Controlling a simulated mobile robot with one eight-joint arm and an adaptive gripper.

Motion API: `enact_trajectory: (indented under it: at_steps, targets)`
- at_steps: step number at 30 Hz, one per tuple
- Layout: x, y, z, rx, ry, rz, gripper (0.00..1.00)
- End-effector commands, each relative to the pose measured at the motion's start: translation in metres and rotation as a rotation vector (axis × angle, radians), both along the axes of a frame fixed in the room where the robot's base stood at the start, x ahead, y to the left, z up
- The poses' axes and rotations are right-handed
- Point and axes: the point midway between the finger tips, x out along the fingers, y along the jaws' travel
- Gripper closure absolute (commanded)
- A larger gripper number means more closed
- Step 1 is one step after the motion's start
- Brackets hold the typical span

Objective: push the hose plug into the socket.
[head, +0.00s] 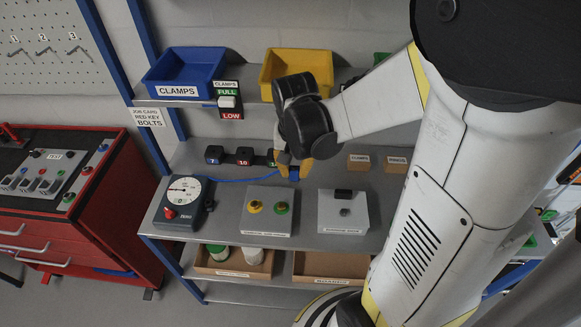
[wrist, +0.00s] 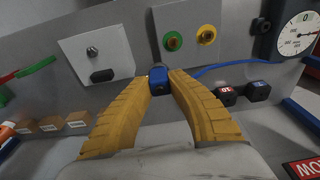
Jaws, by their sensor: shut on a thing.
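My gripper (head: 295,168) is shut on the blue hose plug (wrist: 157,78), which sits between its yellow fingertips (wrist: 158,85). The plug also shows as a small blue spot in the head view (head: 294,172). A thin blue hose (head: 230,180) runs between the plug area and the gauge box. The sloped grey panel has a yellow-ringed socket (head: 254,207) and a green-ringed socket (head: 281,208). In the wrist view the green socket (wrist: 173,40) and yellow socket (wrist: 207,34) lie beyond the plug. The plug appears apart from both.
The gauge box (head: 183,201) stands left of the socket panel. A second grey panel (head: 343,212) with a black part and a round knob stands right. Small dark blocks (head: 245,156) and cardboard boxes (head: 358,162) sit behind. Bins (head: 185,72) fill the upper shelf.

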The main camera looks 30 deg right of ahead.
Motion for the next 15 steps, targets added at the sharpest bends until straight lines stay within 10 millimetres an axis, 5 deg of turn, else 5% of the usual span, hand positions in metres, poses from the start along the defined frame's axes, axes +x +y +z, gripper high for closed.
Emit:
enact_trajectory:
  at_steps: [15]
  targets:
    - [0.000, 0.000, 0.020, 0.000, 0.000, 0.000, 1.00]
